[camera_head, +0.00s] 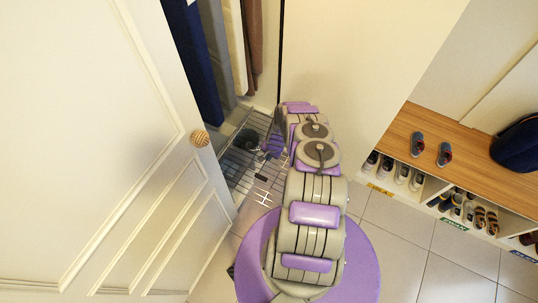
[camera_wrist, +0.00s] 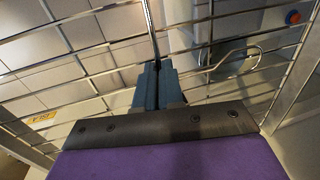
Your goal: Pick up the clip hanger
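The fingers hide where the bar and hook meet. In the head view my arm reaches into the closet, and my gripper (camera_head: 272,146) is low over the wire rack (camera_head: 262,190). The hanger is too small to make out there.
A white door (camera_head: 100,130) with a round knob (camera_head: 200,139) stands close on the left. Clothes (camera_head: 192,60) hang at the back of the closet. A pale panel (camera_head: 360,60) is close on the right. A shoe bench (camera_head: 400,130) stands farther right, beyond clear tiled floor (camera_head: 395,240).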

